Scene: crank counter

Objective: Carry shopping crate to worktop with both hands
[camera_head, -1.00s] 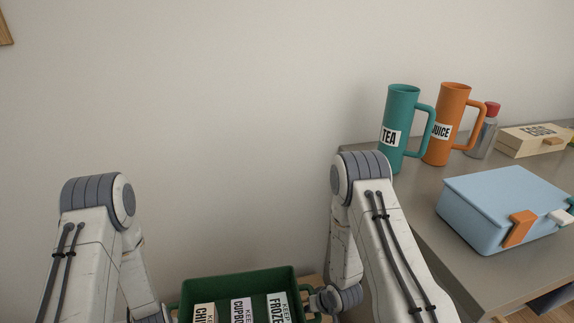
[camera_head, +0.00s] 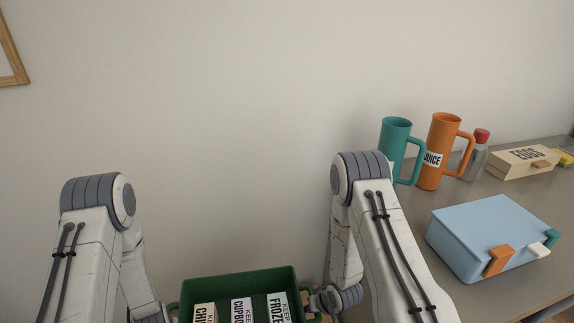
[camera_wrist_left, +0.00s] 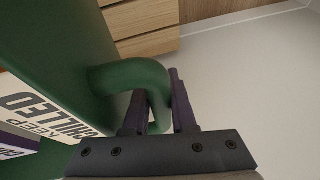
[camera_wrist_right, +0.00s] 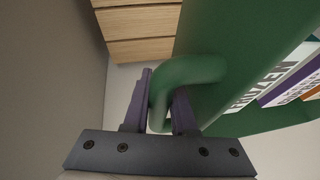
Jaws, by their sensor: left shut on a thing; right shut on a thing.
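The green shopping crate (camera_head: 237,283) is at the bottom of the head view, between my two arms. It holds packs labelled CHILLED, CUPBOARD and FROZEN. My left gripper (camera_wrist_left: 158,108) is shut on the crate's handle on the CHILLED side, as the left wrist view shows. My right gripper (camera_wrist_right: 160,105) is shut on the handle on the FROZEN side, seen in the right wrist view. In both wrist views the floor shows below the crate. The grey worktop (camera_head: 408,230) is to the right of the crate in the head view. The crate's underside is hidden.
The worktop's left strip is bare. Wooden drawers (camera_wrist_left: 140,25) show below.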

